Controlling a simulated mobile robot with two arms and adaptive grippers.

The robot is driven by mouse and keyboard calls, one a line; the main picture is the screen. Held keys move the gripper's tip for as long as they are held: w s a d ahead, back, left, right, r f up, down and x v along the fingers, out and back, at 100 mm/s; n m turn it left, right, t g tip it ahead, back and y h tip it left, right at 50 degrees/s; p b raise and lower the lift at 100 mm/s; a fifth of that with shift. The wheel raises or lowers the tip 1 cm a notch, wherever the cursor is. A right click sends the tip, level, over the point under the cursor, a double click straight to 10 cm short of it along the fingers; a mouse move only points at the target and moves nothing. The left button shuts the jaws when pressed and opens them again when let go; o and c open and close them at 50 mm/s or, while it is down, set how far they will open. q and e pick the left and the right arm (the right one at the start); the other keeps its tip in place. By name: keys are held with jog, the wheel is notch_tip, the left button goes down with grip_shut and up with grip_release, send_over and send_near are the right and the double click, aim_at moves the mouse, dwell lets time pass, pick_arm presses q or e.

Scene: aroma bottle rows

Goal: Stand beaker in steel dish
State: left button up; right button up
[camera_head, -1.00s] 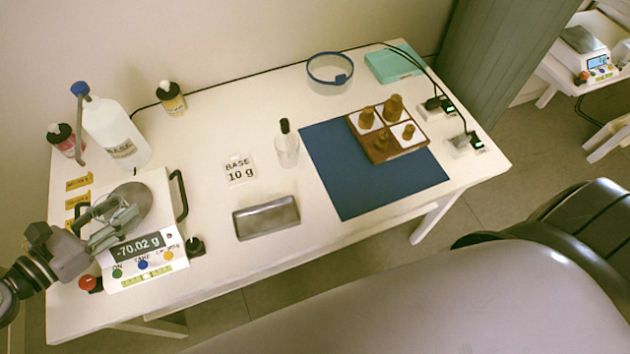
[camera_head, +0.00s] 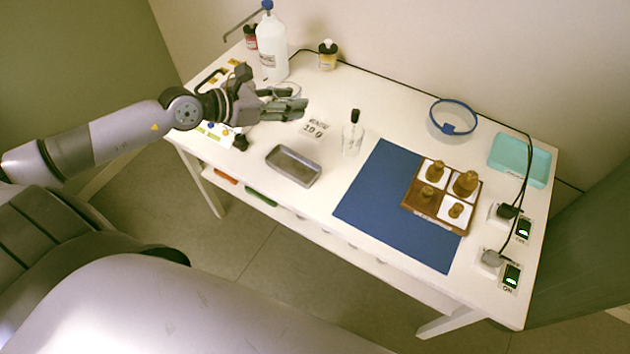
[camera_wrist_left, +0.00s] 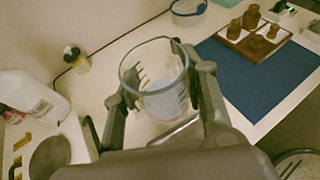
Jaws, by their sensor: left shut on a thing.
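My left gripper (camera_head: 297,102) is shut on a clear glass beaker (camera_wrist_left: 158,82), which has graduation marks and stands roughly upright between the fingers in the left wrist view. In the head view the fingers hide most of the beaker. The steel dish (camera_head: 294,166) is a shallow, empty grey rectangular tray near the front edge of the table, below and slightly right of the gripper in the picture. Part of the dish shows behind the beaker in the left wrist view. My right gripper is not in view.
A clear bottle with a black cap (camera_head: 353,137) stands right of the dish, beside the blue mat (camera_head: 385,215). The balance, partly hidden by my arm, is at the left. A large white bottle (camera_head: 271,48) stands behind. The table around the dish is mostly clear.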

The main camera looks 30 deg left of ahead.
pick_arm(q)
jog(key=shift+f, duration=0.25)
notch_tip(320, 180, down, 15)
jog(key=b, duration=0.4)
jog(key=shift+a+b, duration=0.15)
jog(key=shift+b, duration=0.25)
jog(key=shift+f, duration=0.25)
jog(key=shift+f+b, duration=0.65)
jog(key=shift+f, duration=1.45)
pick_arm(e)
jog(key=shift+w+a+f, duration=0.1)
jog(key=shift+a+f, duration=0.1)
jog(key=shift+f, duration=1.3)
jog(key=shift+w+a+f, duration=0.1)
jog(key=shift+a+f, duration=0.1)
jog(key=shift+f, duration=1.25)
pick_arm(q)
jog(key=shift+f, duration=0.1)
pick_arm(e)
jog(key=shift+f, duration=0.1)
